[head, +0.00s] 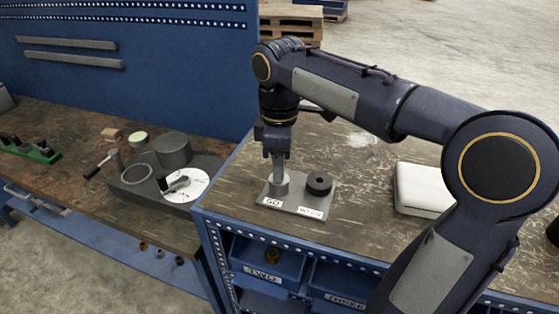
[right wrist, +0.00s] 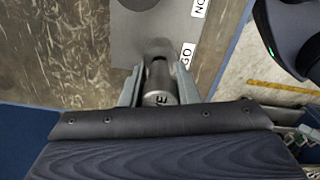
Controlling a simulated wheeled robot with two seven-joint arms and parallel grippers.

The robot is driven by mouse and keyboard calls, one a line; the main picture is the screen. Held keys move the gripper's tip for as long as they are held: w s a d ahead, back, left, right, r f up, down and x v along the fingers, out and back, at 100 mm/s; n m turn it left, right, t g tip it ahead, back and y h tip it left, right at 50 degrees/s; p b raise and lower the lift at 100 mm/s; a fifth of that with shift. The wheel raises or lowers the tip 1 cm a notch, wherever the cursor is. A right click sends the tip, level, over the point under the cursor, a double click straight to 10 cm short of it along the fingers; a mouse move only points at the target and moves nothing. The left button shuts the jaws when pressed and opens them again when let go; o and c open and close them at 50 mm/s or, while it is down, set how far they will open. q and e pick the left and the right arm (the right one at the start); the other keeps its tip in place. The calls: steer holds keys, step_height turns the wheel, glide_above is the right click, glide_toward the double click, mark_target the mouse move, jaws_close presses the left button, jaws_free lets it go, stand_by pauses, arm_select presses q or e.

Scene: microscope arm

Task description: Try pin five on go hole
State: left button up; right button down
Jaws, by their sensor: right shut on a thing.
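My right gripper (head: 277,150) is above the GO ring of the gauge plate (head: 298,209) and points down. It is shut on a grey metal pin (right wrist: 160,82), which also shows in the head view (head: 279,165). The pin is upright, with its lower end at the light GO ring (head: 278,185); I cannot tell how deep it sits in the hole. In the right wrist view the pin's top face, with part of a mark, lies between the fingers. The dark NO GO ring (head: 319,184) stands to the right. My left gripper is not in view.
A white box (head: 425,189) lies on the bench to the right. On the left bench are a grey fixture with a white dial (head: 186,186), a grey cylinder (head: 173,150) and a green holder (head: 38,154). Drawers marked TWO (head: 262,276) and THREE are below the front edge.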

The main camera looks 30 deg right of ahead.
steer(key=shift+f, duration=0.5)
steer(key=shift+r, duration=0.1)
stand_by(1.1)
steer(key=shift+r+p, duration=3.3)
steer(key=shift+r, duration=0.15)
